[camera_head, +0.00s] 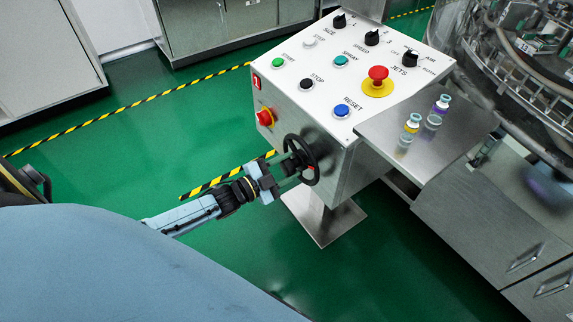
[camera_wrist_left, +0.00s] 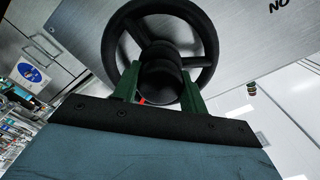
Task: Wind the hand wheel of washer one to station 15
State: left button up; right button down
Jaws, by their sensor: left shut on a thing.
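The black hand wheel (camera_head: 302,160) is mounted on the side of the white control box, below its panel. In the left wrist view the wheel's rim and spokes (camera_wrist_left: 205,38) fill the upper middle. My left gripper (camera_head: 284,168) reaches it from the left. Its green fingers (camera_wrist_left: 160,90) stand on both sides of a round black knob (camera_wrist_left: 160,75) at the wheel and are shut on it. A small red mark shows by the wheel in the head view. No station number can be read. My right gripper is not in view.
The control panel (camera_head: 322,90) carries several buttons, knobs and a red emergency stop (camera_head: 378,76). Round machinery stands at the upper right. Green floor (camera_head: 120,150) is clear at left.

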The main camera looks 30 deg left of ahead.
pick_arm(q)
jog(key=shift+m, duration=2.9)
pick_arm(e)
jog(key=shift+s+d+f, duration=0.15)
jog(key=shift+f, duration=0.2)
pick_arm(q)
jog(key=o, duration=1.4)
jog(key=shift+c, duration=0.2)
jog(key=shift+s, duration=0.1)
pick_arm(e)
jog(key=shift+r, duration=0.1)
